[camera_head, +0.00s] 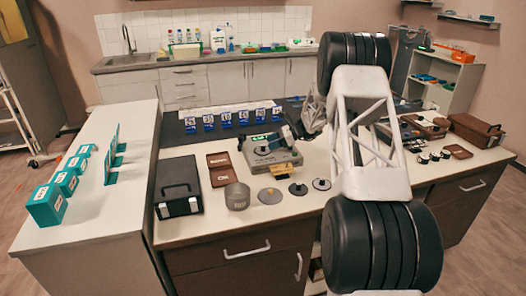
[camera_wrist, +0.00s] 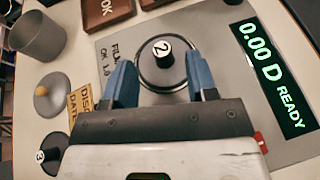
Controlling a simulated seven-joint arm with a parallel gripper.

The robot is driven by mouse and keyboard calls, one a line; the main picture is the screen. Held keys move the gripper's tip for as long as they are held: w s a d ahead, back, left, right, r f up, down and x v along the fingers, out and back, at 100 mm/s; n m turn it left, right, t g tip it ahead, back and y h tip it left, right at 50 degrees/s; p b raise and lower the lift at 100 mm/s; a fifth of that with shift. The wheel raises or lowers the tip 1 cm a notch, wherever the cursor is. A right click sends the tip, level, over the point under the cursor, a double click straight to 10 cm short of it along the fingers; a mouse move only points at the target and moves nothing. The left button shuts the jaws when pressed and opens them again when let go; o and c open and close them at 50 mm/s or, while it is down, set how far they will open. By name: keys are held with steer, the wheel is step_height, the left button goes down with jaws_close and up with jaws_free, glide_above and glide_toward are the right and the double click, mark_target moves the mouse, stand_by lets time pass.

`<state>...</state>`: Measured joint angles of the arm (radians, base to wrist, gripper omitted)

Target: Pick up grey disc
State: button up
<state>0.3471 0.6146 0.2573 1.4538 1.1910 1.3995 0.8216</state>
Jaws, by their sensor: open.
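A plain grey disc (camera_wrist: 50,95) with a small yellow knob lies on the counter, at the left of the wrist view. It also shows at the counter's front in the head view (camera_head: 270,196). My gripper (camera_wrist: 160,64) is open over the measuring device (camera_wrist: 225,75). Its two blue fingers stand either side of a black knob marked 2 (camera_wrist: 163,50), on a round dark-rimmed plate of the device. Contact with the knob cannot be told. The grey disc is outside the fingers, to their left. In the head view, my arm hides part of the gripper.
A black disc marked 3 (camera_wrist: 48,156) lies near the grey disc. The device's display reads "0.00 D READY". Several blue numbered holders (camera_head: 225,121) stand behind.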

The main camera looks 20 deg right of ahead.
mark_target(264, 145)
steer(key=shift+x, duration=1.75)
steer(key=shift+w+f, duration=0.1)
jaws_close()
